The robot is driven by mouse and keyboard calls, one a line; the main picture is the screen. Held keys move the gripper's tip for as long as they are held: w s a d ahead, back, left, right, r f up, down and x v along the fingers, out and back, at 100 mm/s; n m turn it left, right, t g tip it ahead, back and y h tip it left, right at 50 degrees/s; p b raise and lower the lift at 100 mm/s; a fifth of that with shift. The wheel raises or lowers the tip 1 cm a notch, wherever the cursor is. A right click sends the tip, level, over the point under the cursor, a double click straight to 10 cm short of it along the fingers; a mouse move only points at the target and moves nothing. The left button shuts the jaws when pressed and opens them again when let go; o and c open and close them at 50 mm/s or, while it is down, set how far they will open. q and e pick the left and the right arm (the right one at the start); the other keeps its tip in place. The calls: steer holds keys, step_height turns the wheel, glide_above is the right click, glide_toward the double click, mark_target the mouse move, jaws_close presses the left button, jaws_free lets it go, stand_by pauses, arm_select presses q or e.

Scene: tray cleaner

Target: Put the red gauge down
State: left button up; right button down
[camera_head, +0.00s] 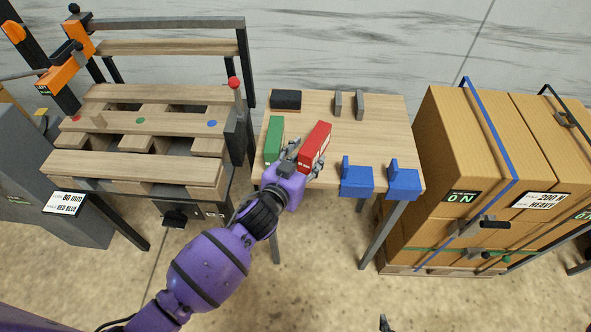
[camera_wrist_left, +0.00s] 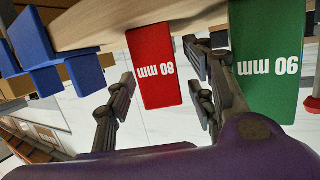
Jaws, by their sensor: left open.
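The red gauge (camera_head: 315,145), a long block marked "80 mm", is at the front part of the small wooden table, slightly tilted in the head view. It also shows in the left wrist view (camera_wrist_left: 158,68), between the fingers. My left gripper (camera_head: 304,160) is open, its fingers on either side of the gauge's near end, with visible gaps in the wrist view (camera_wrist_left: 165,92). I cannot tell whether the gauge's underside fully rests on the table. A small dark tip (camera_head: 385,323) at the bottom edge may be my right gripper; its fingers are not discernible.
The green gauge (camera_head: 273,138), marked "90 mm", is close left of the red one. Two blue blocks (camera_head: 357,178) (camera_head: 403,182) stand at the table's front right. A black block (camera_head: 286,99) and two grey plates (camera_head: 360,106) are at the back. The table's (camera_head: 375,140) middle right is clear.

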arm_select(q)
steer(key=v, duration=1.1)
steer(key=s+a+f+n+g+y, duration=0.1)
steer(key=s+a+f, duration=0.3)
steer(key=s, duration=0.5)
steer(key=s+a+f+n+g+y+p, duration=0.1)
steer(key=s+a+f+g+y, duration=0.1)
steer(key=s+a+f, duration=0.3)
steer(key=s+a+f+n+g+y+p, duration=0.1)
steer(key=s+a+f+n+g+y, duration=0.1)
steer(key=s+a+f, duration=0.3)
steer(key=shift+s+a+f+y, duration=0.35)
steer(key=shift+s+f, duration=1.75)
steer(key=shift+s, duration=2)
arm_select(e)
steer(key=shift+w+a+r, duration=0.1)
steer(key=shift+w+r, duration=0.4)
steer(key=shift+r, duration=0.2)
steer(key=shift+w+a+r, duration=0.1)
steer(key=shift+w+r, duration=0.35)
steer(key=shift+r, duration=0.2)
